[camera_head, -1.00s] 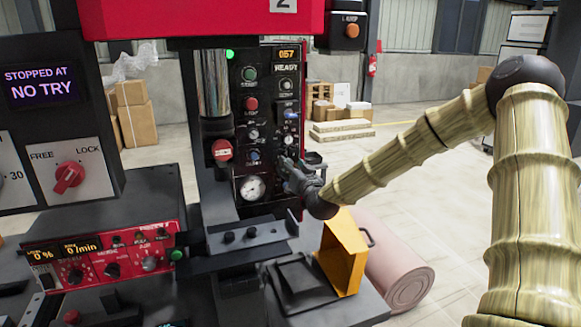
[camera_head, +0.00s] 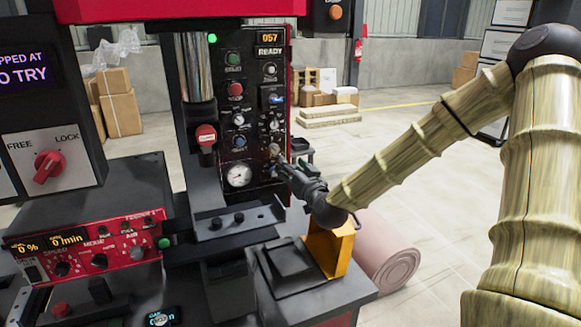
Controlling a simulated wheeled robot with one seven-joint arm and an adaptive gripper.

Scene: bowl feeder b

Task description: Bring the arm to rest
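My arm (camera_head: 431,147) reaches in from the right, bent at a high black elbow joint. My gripper (camera_head: 285,163) is at its end, in front of the right edge of the black control panel (camera_head: 240,130). It is dark, small and seen from the side, so its fingers cannot be told apart and I cannot tell whether it holds anything. Its tip is close to the lower right knobs of the panel; whether it touches them is unclear. The panel display reads 057 and READY, and a green lamp (camera_head: 212,38) is lit.
A yellow chute (camera_head: 330,250) stands below my gripper, with a pink roll (camera_head: 387,255) on the floor behind it. A red control box (camera_head: 90,248) and a red FREE/LOCK switch (camera_head: 48,166) are on the left. Open floor (camera_head: 440,240) lies at the right.

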